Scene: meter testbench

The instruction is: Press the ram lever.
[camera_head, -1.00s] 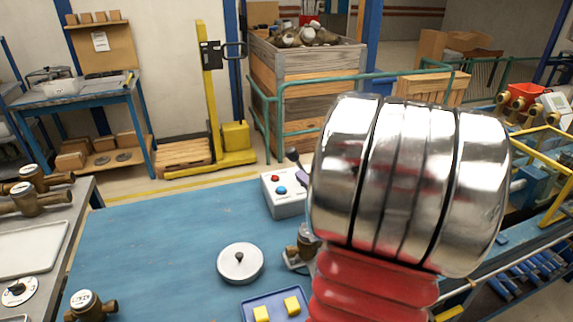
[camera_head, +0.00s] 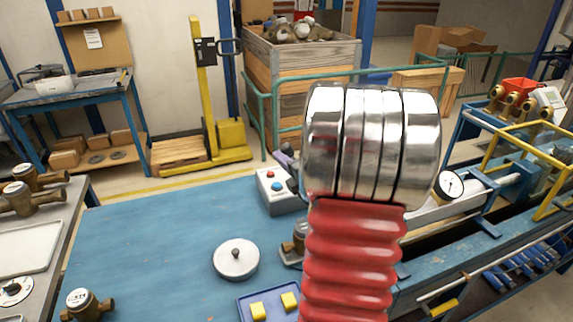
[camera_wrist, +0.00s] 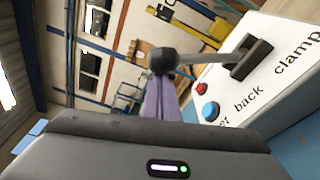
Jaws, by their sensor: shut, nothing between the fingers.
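The ram lever is a grey rod with a black ball knob (camera_wrist: 163,60), rising from a dark slot on a white control box (camera_wrist: 225,92). The words "clamp" and "back" show on the box beside the slot. My gripper (camera_wrist: 161,90) has purple fingers, shut with nothing between them. Their tips are right at the knob in the wrist view; I cannot tell whether they touch it. In the head view the control box (camera_head: 275,199) stands at the blue bench's back edge. My arm hides part of the box and most of the gripper there.
A red button (camera_wrist: 201,88) and a blue button (camera_wrist: 210,111) sit on the box near the lever. On the blue bench (camera_head: 150,235) are a round white lid (camera_head: 236,258) and a blue tray (camera_head: 248,300) with yellow blocks. The bench's left middle is clear.

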